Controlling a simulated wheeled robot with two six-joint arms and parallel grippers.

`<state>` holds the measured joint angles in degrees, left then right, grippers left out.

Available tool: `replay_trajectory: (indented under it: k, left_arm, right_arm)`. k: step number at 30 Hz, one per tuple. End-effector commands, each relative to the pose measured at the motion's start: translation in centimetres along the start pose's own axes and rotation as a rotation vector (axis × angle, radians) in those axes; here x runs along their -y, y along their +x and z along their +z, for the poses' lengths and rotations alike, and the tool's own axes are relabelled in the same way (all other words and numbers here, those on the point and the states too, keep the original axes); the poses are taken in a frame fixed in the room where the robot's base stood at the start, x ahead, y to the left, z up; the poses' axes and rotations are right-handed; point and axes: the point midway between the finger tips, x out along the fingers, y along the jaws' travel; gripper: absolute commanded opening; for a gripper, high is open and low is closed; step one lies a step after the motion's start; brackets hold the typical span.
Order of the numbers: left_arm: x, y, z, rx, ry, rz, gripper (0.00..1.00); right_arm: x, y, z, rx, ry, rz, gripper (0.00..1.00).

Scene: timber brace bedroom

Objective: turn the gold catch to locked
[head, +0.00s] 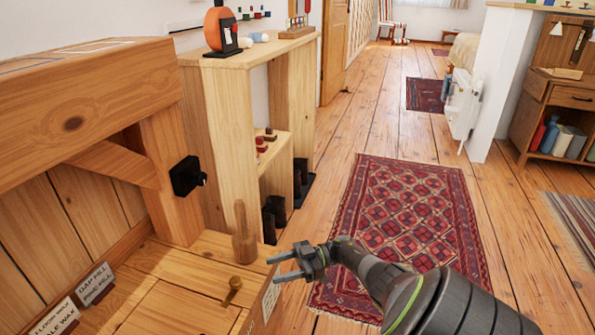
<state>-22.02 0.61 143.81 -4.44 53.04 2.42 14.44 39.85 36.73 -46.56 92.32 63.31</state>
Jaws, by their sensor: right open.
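The gold catch (232,290) is a small brass-coloured piece with a rounded head. It sits on the pale wooden top near its right edge, below the timber brace. My right gripper (272,270) comes in from the lower right. Its two fingers are apart and empty, and they point left, a little to the right of the catch in the picture. I see no contact with the catch. Any locked or unlocked mark by the catch cannot be made out. My left gripper is not in view.
An upright wooden peg (243,240) stands just behind the catch. A black fitting (187,176) is on the brace post. Labelled cards (95,284) lie at the lower left. A pale shelf unit (232,120) stands behind. A red rug (405,220) covers open floor at right.

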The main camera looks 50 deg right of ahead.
Motion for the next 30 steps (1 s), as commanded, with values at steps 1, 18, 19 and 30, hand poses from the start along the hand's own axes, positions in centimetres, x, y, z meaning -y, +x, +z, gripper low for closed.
replay_trajectory:
  k: [1,18,19,30]
  left_arm:
    - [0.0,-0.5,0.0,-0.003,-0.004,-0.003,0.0]
    - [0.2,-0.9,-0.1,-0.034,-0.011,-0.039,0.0]
    - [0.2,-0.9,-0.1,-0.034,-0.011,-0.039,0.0]
    - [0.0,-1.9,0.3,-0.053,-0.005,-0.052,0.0]
  right_arm:
    - [-0.1,-1.2,0.3,0.002,0.001,0.003,0.51]
    - [0.0,-5.2,0.0,-0.002,-0.001,-0.001,0.51]
    - [0.0,-5.2,0.0,-0.002,-0.001,-0.001,0.51]
    - [-0.7,-0.7,1.1,-0.134,-0.24,0.202,0.49]
